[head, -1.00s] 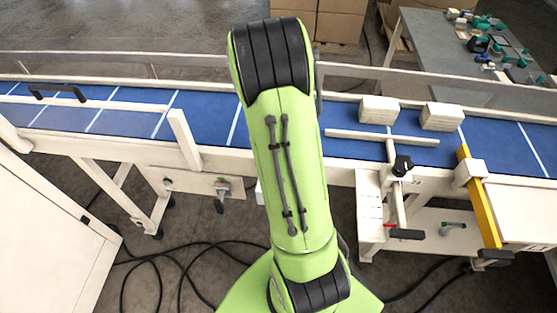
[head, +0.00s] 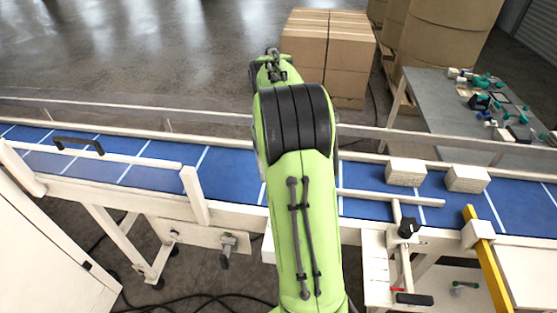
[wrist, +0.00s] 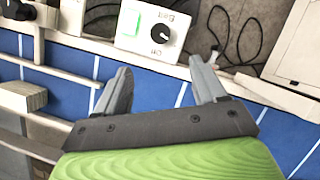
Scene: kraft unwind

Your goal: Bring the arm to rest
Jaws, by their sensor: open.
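My green arm (head: 303,220) reaches up from the bottom of the head view and crosses over the blue conveyor. Its black joint (head: 295,120) is above the belt, and a further green link shows behind it. My gripper is hidden in the head view. In the wrist view my gripper (wrist: 160,78) has its two grey fingers spread apart, with nothing between them. The blue belt (wrist: 155,95) lies beyond the fingers.
Two pale stacks (head: 406,172) (head: 467,178) stand on the belt, right of my arm. A white control box with a knob (wrist: 152,30) shows in the wrist view. Cardboard boxes (head: 327,55) and a grey table (head: 440,100) with small parts stand behind the conveyor. A yellow bar (head: 488,260) is at right.

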